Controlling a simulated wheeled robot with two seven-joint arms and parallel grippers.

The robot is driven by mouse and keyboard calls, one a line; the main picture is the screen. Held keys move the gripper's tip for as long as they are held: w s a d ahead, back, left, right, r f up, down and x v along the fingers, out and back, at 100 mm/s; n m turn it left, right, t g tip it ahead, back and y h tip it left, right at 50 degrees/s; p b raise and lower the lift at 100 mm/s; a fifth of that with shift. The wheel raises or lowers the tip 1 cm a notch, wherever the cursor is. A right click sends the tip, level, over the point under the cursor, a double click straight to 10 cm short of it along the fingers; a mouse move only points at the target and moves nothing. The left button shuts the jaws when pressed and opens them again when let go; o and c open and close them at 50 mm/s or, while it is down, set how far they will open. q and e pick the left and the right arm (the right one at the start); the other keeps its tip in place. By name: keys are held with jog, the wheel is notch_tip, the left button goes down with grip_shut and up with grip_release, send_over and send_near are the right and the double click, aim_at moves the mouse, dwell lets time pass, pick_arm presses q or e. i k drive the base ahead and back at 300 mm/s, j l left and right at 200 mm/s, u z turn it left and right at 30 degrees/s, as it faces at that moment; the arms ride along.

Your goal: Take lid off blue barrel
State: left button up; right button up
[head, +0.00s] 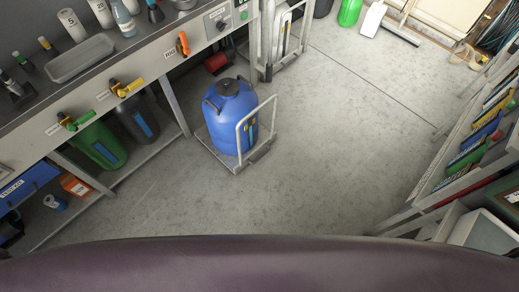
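A blue barrel (224,118) stands upright on a small cart (225,158) with a pale push handle, on the floor left of the middle in the head view. A dark round lid (229,86) sits on top of the barrel. The handle partly covers the barrel's right side. Neither of my grippers shows in the head view, so what they hold cannot be seen.
A workbench (130,58) with bottles, a tray (81,59) and hose valves runs along the left. A green drum (103,146) stands under it. A shelf rack (468,165) is at the right. The floor (320,150) between is clear.

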aim_at(228, 86)
jog(key=i+j+z, duration=0.2)
jog(key=i+j, duration=0.25)
jog(key=j, duration=0.2)
jog(key=i+j+z, duration=0.1)
jog(key=j, duration=0.25)
jog(key=i+j+z, duration=0.15)
jog(key=j, duration=0.25)
jog(key=i, duration=0.1)
